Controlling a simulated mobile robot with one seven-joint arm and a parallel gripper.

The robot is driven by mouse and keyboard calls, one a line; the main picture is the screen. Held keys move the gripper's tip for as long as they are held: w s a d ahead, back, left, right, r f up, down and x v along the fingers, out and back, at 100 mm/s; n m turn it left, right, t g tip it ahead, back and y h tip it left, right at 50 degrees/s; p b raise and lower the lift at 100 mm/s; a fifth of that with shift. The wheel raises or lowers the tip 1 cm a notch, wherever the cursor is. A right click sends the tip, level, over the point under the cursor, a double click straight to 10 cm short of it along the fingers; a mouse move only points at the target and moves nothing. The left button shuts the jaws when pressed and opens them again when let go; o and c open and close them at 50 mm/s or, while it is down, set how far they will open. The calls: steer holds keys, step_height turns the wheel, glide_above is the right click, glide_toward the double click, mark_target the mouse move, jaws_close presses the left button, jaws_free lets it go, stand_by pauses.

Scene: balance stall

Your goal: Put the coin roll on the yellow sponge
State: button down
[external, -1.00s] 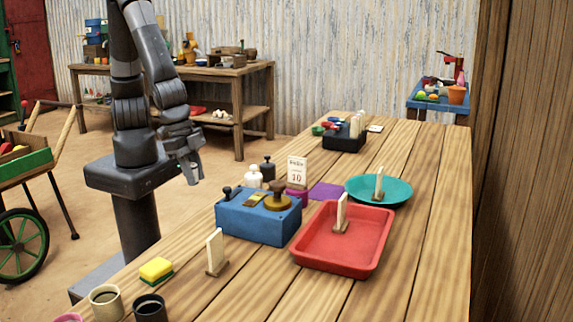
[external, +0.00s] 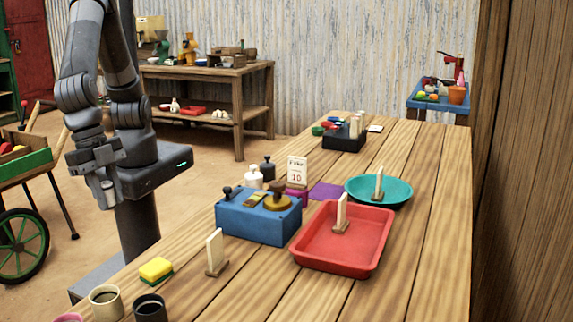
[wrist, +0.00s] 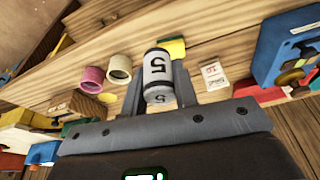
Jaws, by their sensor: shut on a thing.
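My gripper (external: 106,188) is off the left side of the table, left of the yellow sponge and above its height in the external view. It is shut on the coin roll (wrist: 157,72), a grey-white cylinder marked 5 that shows between the fingers in the wrist view; its lower end (external: 109,196) shows small in the external view. The yellow sponge (external: 156,268) with a green underside lies at the table's near left edge, its top bare. In the wrist view the sponge (wrist: 176,47) is partly hidden behind the coin roll.
A beige cup (external: 105,303) and a black cup (external: 150,308) stand in front of the sponge. An upright card in a wooden holder (external: 215,252) stands right of it. A blue box (external: 257,222), a red tray (external: 345,240) and a teal plate (external: 380,192) are farther along the table.

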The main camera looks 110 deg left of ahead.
steer(key=d, duration=0.3)
glide_above(160, 268)
steer(key=f, duration=0.4)
steer(key=s+f, duration=0.1)
steer(key=f, duration=0.2)
steer(key=shift+f, duration=1.9)
steer(key=shift+a+f, duration=0.1)
steer(key=shift+f, duration=0.05)
steer(key=c, duration=1.1)
jaws_free()
steer(key=shift+c, duration=0.2)
